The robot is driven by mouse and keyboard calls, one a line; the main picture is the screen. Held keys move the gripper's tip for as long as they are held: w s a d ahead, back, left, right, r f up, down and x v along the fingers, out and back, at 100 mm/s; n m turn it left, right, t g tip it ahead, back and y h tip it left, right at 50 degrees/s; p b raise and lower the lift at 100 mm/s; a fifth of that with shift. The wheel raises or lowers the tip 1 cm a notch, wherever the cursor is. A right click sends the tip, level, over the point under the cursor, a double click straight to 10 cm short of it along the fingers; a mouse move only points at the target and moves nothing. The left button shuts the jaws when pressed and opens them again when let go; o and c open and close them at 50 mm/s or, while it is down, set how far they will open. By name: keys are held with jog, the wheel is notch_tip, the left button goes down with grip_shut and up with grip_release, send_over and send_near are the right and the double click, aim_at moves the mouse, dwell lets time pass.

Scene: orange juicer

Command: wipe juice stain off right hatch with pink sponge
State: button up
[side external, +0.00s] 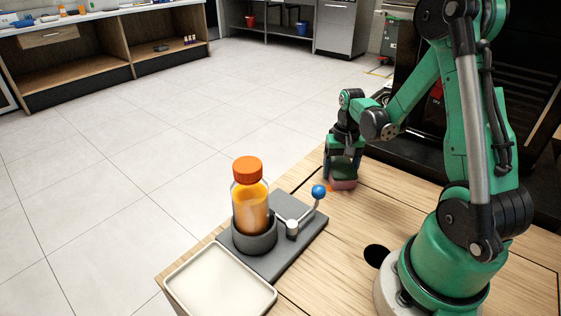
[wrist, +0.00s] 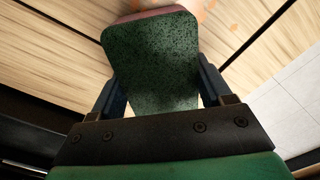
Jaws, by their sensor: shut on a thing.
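My gripper (side external: 343,166) points down at the far part of the wooden table and is shut on the sponge (side external: 343,183). The sponge is pink below, with a dark green speckled pad on top. In the wrist view the green pad (wrist: 155,60) fills the space between the fingers, and a thin pink edge shows at its far end. Orange juice stain (wrist: 210,22) shows on the wood just beyond the sponge in the wrist view. A small orange patch (side external: 328,188) also shows beside the sponge in the side view. The sponge hides the wood under it.
An orange-capped juice bottle (side external: 250,205) stands in a dark holder on a grey base with a blue-knobbed lever (side external: 318,191). A cream tray (side external: 220,285) lies at the front left. A dark round hole (side external: 377,256) is in the table. Seams divide the tabletop.

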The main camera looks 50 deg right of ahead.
jog(key=shift+d+r, duration=0.1)
jog(key=shift+r, duration=2.9)
jog(key=shift+r, duration=1.5)
